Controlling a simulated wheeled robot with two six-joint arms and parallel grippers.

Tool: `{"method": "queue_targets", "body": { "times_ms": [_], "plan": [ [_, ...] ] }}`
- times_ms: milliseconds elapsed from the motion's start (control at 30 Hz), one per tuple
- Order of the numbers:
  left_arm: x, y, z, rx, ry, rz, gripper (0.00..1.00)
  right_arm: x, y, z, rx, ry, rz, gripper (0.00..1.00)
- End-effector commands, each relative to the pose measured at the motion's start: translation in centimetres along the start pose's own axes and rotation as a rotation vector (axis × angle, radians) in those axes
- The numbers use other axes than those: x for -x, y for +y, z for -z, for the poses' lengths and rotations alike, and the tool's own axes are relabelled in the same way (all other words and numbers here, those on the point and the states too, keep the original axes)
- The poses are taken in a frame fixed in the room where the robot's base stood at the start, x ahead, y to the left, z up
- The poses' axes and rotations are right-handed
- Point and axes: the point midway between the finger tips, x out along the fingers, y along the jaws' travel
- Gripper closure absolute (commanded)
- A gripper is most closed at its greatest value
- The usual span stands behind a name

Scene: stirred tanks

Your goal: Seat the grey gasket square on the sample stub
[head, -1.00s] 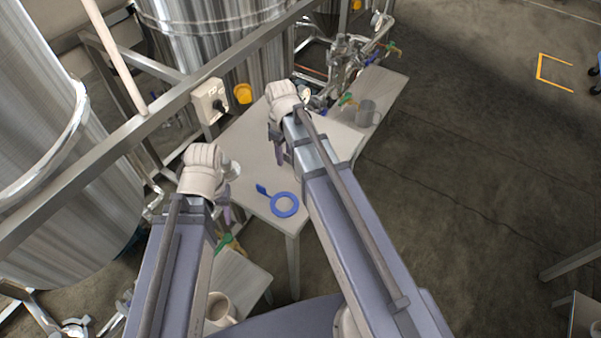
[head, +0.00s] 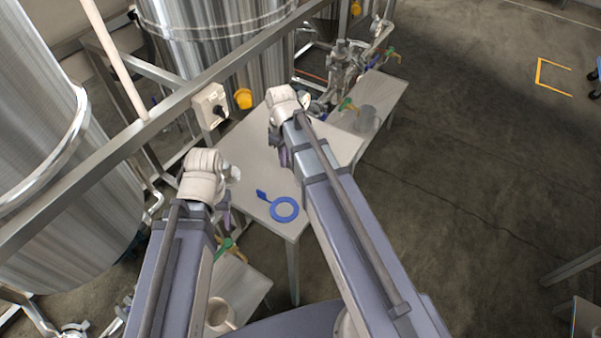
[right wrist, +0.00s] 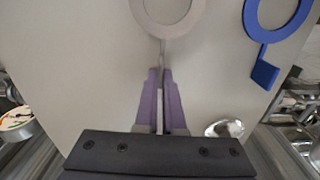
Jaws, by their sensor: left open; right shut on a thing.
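The grey gasket (right wrist: 186,26) is a flat ring with a thin tab, partly cut off at the top of the right wrist view. My right gripper (right wrist: 160,72) has its purple fingers shut on this tab, over the table. In the head view my right gripper (head: 284,158) is above the table, and the gasket is hidden there. My left gripper (head: 227,214) is open near the table's left edge; its fingers are small and partly hidden. I cannot clearly tell the sample stub among the metal fittings.
A blue ring with a tab (head: 284,209) lies on the table (head: 250,150), near its front corner. Another mug (head: 221,314) stands at the lower left.

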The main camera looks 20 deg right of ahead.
Motion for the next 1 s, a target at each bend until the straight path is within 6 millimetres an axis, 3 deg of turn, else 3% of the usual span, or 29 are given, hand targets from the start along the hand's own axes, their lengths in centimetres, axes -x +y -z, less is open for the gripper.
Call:
{"method": "queue_targets", "body": {
  "times_ms": [267, 467, 1000],
  "plan": [
    [0.2, 0.0, 0.0, 0.000, 0.000, 0.000, 0.50, 0.2, 0.0, 0.0, 0.000, 0.000, 0.000, 1.00],
    [1.4, -0.1, -0.1, 0.000, 0.000, 0.000, 0.50, 1.4, 0.0, 0.0, 0.000, 0.000, 0.000, 1.00],
    [9.2, -0.9, -0.5, 0.000, 0.000, 0.000, 0.50, 9.2, 0.0, 0.0, 0.000, 0.000, 0.000, 1.00]
  ]
}}
